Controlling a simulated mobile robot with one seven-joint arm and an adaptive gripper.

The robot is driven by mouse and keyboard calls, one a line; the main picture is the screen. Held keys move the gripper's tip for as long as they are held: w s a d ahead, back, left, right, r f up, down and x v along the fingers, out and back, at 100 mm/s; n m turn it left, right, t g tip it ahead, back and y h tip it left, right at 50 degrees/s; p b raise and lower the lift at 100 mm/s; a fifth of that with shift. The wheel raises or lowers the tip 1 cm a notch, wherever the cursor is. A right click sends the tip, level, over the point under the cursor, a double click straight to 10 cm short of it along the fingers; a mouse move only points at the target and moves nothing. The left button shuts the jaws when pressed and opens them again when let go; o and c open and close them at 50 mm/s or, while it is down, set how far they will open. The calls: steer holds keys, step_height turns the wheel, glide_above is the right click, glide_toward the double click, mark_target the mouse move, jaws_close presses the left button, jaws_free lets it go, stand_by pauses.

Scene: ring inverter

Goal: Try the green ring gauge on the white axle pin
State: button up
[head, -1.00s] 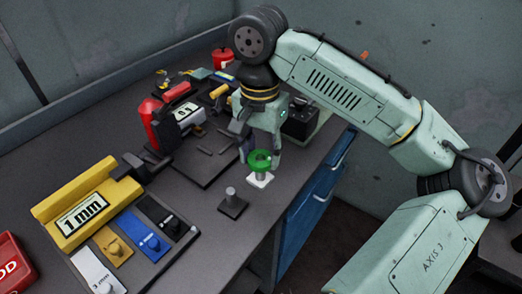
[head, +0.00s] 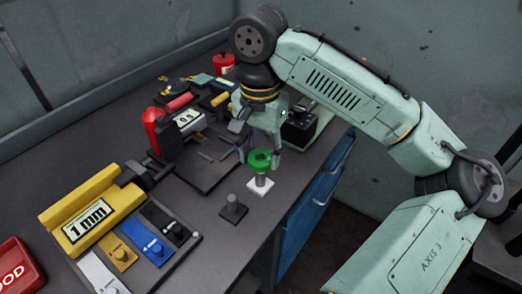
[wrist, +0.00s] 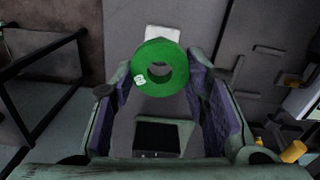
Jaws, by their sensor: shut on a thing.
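The green ring gauge (head: 259,159) is held between the fingertips of my gripper (head: 262,150); it also shows in the wrist view (wrist: 160,68), with a small white mark on its face. In the head view the ring overlaps the top of the grey pin (head: 260,180) on the white square base (head: 260,189). The white base also shows beyond the ring in the wrist view (wrist: 163,33). I cannot tell whether the ring is around the pin or just above it. A second grey pin (head: 232,203) stands on a dark square base to the left.
A yellow gauge block reading "1 mm" (head: 88,213) and a tray (head: 192,238) with white, yellow, blue and black knobbed blocks lie at the left. A dark fixture with a display (head: 186,121) stands behind. The bench's right edge is close to the white base.

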steer(key=shift+r+p, duration=0.6)
steer(key=shift+r, duration=0.95)
